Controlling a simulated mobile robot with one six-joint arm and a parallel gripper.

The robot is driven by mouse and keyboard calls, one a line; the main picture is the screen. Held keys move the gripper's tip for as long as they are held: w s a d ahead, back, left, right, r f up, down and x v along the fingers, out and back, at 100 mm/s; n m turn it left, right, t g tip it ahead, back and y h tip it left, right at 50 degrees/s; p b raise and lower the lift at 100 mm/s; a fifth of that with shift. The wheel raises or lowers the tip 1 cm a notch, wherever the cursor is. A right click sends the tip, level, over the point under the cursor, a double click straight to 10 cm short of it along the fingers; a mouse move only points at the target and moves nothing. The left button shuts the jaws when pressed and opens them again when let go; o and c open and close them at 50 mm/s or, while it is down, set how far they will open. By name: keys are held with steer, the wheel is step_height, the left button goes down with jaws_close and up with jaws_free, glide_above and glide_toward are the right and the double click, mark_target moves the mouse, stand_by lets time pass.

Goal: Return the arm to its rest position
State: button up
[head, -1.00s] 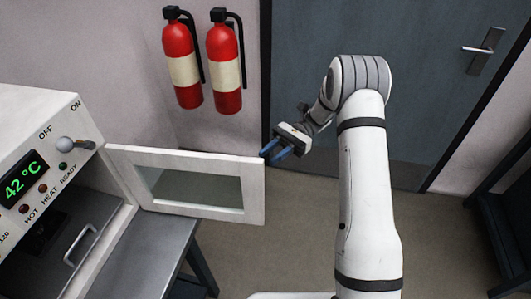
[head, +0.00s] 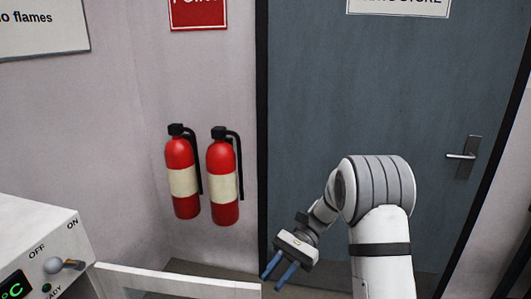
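My white arm rises at the right of the head view, with a grey ribbed joint at its top. My gripper (head: 275,281) hangs down to the left of that joint, its two blue fingers pointing down and left. The fingers are apart and nothing shows between them. The gripper appears near the right end of the open white oven door (head: 180,278); I cannot tell the exact gap between them. The lower arm and my base are out of the picture.
The white oven (head: 35,240) with its switch stands at the lower left. Two red fire extinguishers (head: 182,180) (head: 222,183) hang on the wall. A grey-blue room door (head: 340,90) with a handle (head: 461,155) is behind the arm. The floor is mostly out of view.

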steer(key=s+d+r+n+t+h, duration=0.3)
steer(key=s+d+t+h, duration=0.1)
steer(key=s+d+t, duration=0.2)
steer(key=s+d+r+n+t+h, duration=0.4)
steer(key=s+d+t+h, duration=0.1)
steer(key=s, duration=0.4)
steer(key=shift+s+d+t+h, duration=0.3)
steer(key=shift+d+t, duration=0.45)
steer(key=shift+t, duration=0.45)
